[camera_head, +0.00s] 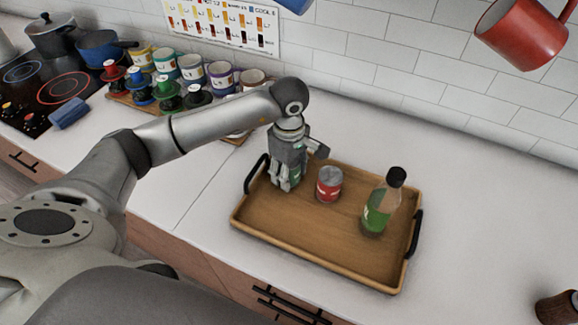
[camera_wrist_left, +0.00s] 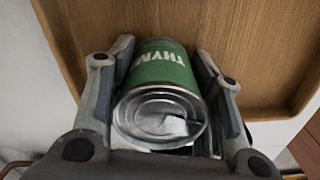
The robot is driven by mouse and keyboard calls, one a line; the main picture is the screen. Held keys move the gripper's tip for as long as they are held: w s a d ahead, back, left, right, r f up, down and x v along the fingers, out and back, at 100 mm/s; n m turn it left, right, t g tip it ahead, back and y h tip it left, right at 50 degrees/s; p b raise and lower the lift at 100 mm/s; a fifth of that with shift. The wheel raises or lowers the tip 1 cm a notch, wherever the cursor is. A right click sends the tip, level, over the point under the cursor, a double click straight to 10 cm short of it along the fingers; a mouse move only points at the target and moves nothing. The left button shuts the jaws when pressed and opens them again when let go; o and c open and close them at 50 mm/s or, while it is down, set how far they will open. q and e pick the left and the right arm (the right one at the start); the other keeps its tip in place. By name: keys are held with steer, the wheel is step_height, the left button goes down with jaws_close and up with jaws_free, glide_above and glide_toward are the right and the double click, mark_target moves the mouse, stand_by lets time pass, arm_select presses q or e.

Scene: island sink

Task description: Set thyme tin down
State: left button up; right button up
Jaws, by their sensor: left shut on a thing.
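The thyme tin (camera_wrist_left: 165,75) is green with white lettering and a bare metal end, held between both fingers in the left wrist view. In the head view only a green strip of the tin (camera_head: 294,173) shows behind the fingers. My left gripper (camera_head: 285,183) is shut on it, pointing down over the left end of the wooden tray (camera_head: 310,240). The tray also shows behind the tin in the left wrist view (camera_wrist_left: 260,40). I cannot tell whether the tin touches the tray floor. My right gripper is not in view.
A red tin (camera_head: 329,185) stands in the tray just right of the gripper. A bottle with a green label (camera_head: 380,205) stands further right. Several mugs and pods (camera_head: 180,80) sit at the back left. The tray's front middle is clear.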

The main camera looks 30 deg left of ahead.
arm_select(q)
steer(key=shift+f, duration=0.1)
steer(key=shift+f+b, duration=0.1)
steer(key=shift+b, duration=0.2)
steer(key=o, duration=1)
steer(key=shift+r, duration=0.2)
step_height(320, 180, up, 10)
steer(key=shift+w+r+b, duration=0.1)
steer(key=shift+r+b, duration=0.15)
steer(key=shift+b, duration=0.9)
steer(key=shift+r, duration=0.8)
